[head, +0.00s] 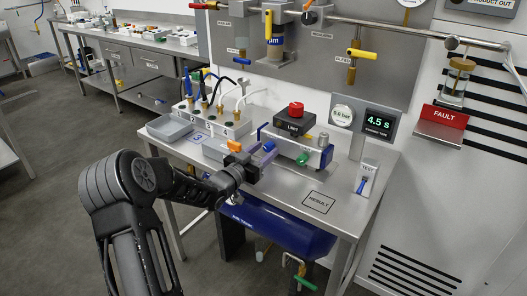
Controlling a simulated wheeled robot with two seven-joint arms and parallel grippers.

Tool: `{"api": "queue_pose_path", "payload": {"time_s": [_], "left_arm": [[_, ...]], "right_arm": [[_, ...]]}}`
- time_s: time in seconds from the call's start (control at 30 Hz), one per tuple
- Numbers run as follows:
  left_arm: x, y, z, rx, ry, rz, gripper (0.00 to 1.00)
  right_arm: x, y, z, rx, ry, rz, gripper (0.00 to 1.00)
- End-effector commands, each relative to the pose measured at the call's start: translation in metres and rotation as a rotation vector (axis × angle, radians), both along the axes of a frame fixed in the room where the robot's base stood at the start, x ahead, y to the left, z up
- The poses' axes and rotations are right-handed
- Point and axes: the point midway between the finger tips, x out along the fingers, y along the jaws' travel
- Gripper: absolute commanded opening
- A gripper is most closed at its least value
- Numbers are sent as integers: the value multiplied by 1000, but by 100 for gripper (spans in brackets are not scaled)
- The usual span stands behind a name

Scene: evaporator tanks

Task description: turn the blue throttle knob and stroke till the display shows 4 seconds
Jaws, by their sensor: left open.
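The display (379,122) on the grey panel at the back of the bench reads 4.5 s. A small blue knob (269,145) sits at the left front of the actuator unit (310,152), and a second blue knob (325,140) is at its right end. I cannot tell for sure which is the throttle. My left gripper (264,157) is open at the unit's left end, close to the left blue knob. Whether it touches the knob is unclear. My right gripper is not in view.
A black box with a red top (295,117) stands above the unit. A round gauge (342,115) is beside the display. A blue-handled TEST switch (362,184) is at the right. The bench around the RESULT square (319,202) is clear. A grey tray (169,128) is at left.

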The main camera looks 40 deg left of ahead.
Motion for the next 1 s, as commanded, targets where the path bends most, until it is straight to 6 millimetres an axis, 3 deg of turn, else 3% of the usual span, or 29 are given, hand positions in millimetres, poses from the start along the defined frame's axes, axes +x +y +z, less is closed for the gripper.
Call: {"api": "queue_pose_path", "payload": {"time_s": [0.1, 0.7, 1.0], "left_arm": [[0, 0, 0, 0, 0, 0, 49], [-1, 0, 0, 0, 0, 0, 0], [0, 0, -2, 14, 0, 0, 0]], "right_arm": [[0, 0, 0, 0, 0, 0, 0], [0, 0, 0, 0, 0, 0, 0], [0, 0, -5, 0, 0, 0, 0]]}}
